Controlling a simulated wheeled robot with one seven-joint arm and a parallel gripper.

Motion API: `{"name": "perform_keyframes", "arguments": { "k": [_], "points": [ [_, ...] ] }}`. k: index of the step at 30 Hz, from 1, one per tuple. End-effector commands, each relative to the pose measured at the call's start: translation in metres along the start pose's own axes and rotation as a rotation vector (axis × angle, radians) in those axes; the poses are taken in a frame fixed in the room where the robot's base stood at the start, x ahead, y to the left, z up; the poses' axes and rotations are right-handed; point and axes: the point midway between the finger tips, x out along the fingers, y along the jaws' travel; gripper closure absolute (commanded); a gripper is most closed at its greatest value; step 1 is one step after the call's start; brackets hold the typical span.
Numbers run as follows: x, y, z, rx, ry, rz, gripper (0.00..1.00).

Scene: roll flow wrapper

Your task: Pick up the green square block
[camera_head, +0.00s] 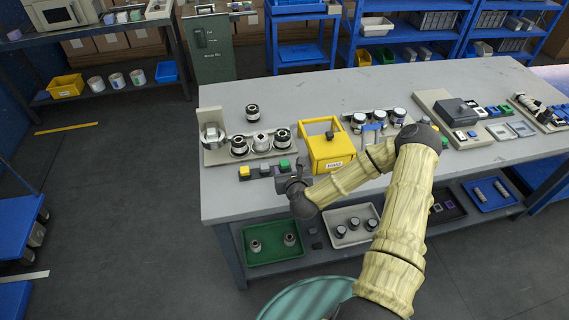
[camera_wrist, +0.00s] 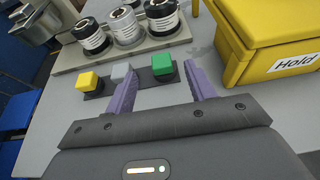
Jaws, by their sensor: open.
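The green square block (camera_wrist: 162,64) sits on a dark base (camera_wrist: 158,77) on the table, shown in the wrist view between my finger tips and nearer the right finger. It also shows in the head view as a small green block (camera_head: 284,164). My gripper (camera_wrist: 158,90) is open, with its two purple fingers apart and nothing held. In the head view my gripper (camera_head: 283,180) is low over the table's front edge, just in front of the blocks. A grey block (camera_wrist: 121,72) and a yellow block (camera_wrist: 88,81) stand to the left of the green one.
A yellow box marked Hold (camera_head: 327,150) stands to the right of the blocks. Behind them, a tray (camera_head: 215,158) holds several black and white rolls. Other fixtures fill the table's right side. The table's left front corner (camera_head: 215,207) is clear.

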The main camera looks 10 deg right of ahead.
Motion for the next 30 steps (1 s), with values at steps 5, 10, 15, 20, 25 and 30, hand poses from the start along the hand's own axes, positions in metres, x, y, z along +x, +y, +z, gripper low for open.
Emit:
{"name": "perform_keyframes", "arguments": {
  "k": [5,10,15,20,25,30],
  "points": [
    [0.027,0.000,0.002,-0.002,-0.002,-0.001,0.45],
    [0.039,0.000,0.000,-0.001,-0.001,0.001,0.45],
    [0.040,0.000,0.000,0.000,0.000,0.001,0.45],
    [0.041,0.000,0.000,-0.001,0.000,0.001,0.45],
    [0.053,0.000,0.000,-0.002,-0.001,-0.001,0.45],
    [0.075,-0.001,-0.002,-0.002,-0.001,0.000,0.45]
  ]
}}
